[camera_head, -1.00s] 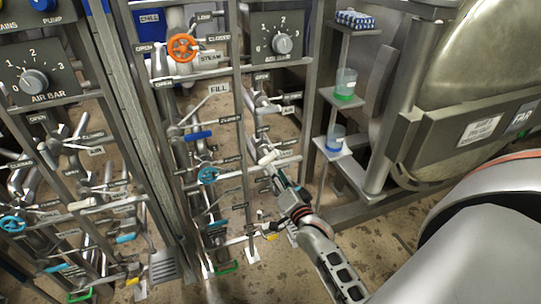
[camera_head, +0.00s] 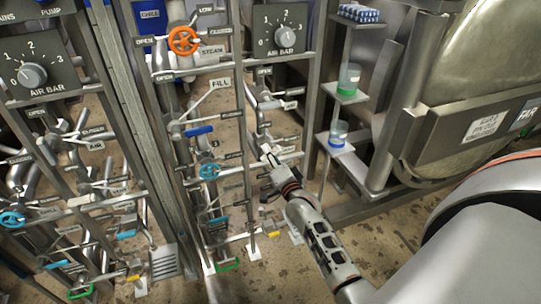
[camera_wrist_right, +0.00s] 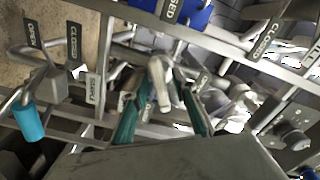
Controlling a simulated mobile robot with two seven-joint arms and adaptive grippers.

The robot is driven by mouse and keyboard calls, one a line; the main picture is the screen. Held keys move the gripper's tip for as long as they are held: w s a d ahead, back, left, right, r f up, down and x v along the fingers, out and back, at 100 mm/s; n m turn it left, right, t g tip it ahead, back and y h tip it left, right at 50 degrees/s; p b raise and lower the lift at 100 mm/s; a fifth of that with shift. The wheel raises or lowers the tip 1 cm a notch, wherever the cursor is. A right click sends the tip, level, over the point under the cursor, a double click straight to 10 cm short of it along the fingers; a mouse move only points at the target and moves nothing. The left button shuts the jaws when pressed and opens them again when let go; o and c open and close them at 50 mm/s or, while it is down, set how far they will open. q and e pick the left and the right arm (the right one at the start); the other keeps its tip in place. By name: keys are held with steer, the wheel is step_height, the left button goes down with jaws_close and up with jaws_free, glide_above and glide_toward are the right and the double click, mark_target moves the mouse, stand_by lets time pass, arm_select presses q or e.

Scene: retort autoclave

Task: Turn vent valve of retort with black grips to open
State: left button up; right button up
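My right gripper (camera_head: 272,157) is at the right-hand valve rack, among its pipes at mid height. In the right wrist view its two teal-lined fingers (camera_wrist_right: 157,100) are apart. A pale lever handle (camera_wrist_right: 161,78) stands between them, with space visible on both sides. No label marks this handle legibly as the vent valve, and the gripper largely covers this spot in the head view. OPEN (camera_wrist_right: 33,33) and CLOSED (camera_wrist_right: 75,42) labels show near another valve with a blue grip (camera_wrist_right: 28,122). My left gripper is out of view. I cannot make out black grips.
The right rack has an orange wheel (camera_head: 183,41), a blue lever (camera_head: 199,131), a blue wheel (camera_head: 209,171) and an AIR BAR dial (camera_head: 281,36). A similar rack stands left. Shelves with beakers (camera_head: 348,78) and a large metal vessel (camera_head: 480,60) stand to the right.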

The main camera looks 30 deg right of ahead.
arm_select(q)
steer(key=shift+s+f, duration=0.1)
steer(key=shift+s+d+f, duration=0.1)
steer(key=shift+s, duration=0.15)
arm_select(e)
jaws_close()
steer(key=shift+r+n+p, duration=0.15)
steer(key=shift+n+p, duration=0.55)
steer(key=shift+n, duration=0.4)
steer(key=n+p, duration=0.1)
steer(key=n, duration=0.2)
steer(key=shift+n+p, duration=0.3)
steer(key=n, duration=0.3)
steer(key=shift+p, duration=0.4)
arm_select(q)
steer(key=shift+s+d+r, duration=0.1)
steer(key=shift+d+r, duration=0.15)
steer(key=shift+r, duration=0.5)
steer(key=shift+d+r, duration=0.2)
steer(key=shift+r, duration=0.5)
arm_select(e)
steer(key=shift+f+n, duration=0.2)
steer(key=shift+n, duration=1.2)
